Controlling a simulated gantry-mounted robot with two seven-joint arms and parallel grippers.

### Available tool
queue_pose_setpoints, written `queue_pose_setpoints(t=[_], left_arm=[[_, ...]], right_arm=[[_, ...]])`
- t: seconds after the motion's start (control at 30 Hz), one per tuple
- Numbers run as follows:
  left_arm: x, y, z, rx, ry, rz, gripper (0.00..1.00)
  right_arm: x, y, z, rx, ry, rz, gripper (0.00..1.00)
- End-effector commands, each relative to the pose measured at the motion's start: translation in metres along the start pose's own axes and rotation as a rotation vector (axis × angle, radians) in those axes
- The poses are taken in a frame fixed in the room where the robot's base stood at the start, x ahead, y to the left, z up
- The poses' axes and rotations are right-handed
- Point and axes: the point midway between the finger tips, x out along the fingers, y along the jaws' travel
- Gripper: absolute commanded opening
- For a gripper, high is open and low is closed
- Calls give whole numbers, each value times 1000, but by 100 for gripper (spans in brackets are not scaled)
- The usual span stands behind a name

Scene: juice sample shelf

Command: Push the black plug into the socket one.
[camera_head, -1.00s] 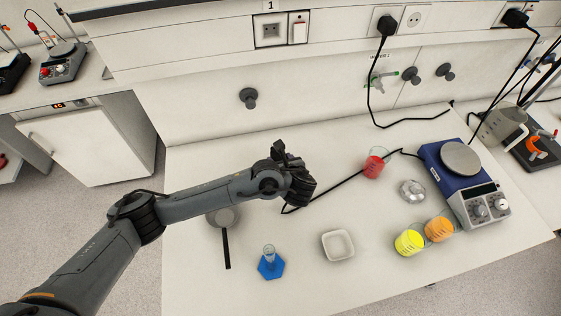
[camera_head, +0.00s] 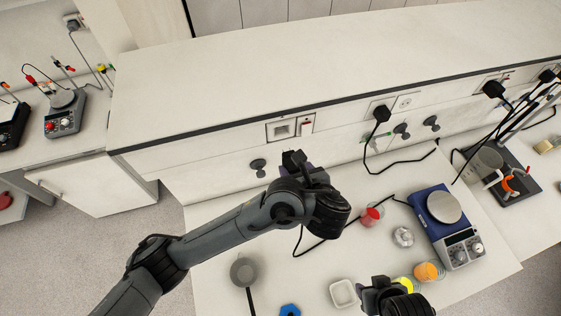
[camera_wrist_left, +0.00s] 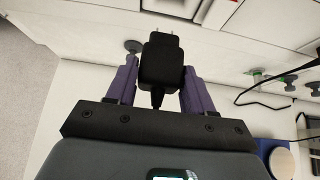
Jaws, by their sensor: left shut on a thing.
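My left gripper (camera_head: 292,160) is shut on the black plug (camera_wrist_left: 162,60). In the left wrist view the plug sits between the purple fingers, its metal prongs pointing away from the gripper. In the head view the gripper hides most of the plug. Socket one (camera_head: 282,130) is in the wall panel, just above and left of the gripper, with a switch beside it. The plug appears apart from the socket. My right gripper (camera_head: 376,290) is at the bottom edge of the head view; its jaws are unclear.
A black cable (camera_head: 322,246) runs across the bench to the blue hotplate (camera_head: 440,215). Another plug (camera_head: 381,114) fills a socket to the right. Beakers with red (camera_head: 371,215) and orange (camera_head: 428,271) contents stand on the bench. A dark knob (camera_head: 258,166) sticks out below the panel.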

Motion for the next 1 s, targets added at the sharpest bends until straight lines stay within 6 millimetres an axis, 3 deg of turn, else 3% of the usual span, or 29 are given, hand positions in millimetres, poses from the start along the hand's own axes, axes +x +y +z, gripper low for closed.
queue_pose_setpoints(t=[0.03,0.27,1.0], left_arm=[[-8,-2,6,3,0,-3,4],[-11,-3,10,4,0,-4,4],[26,-3,35,3,0,-5,4]], right_arm=[[-9,0,-2,0,-2,0,43],[-14,2,-3,-5,-5,4,43],[12,1,3,-4,-2,4,43]])
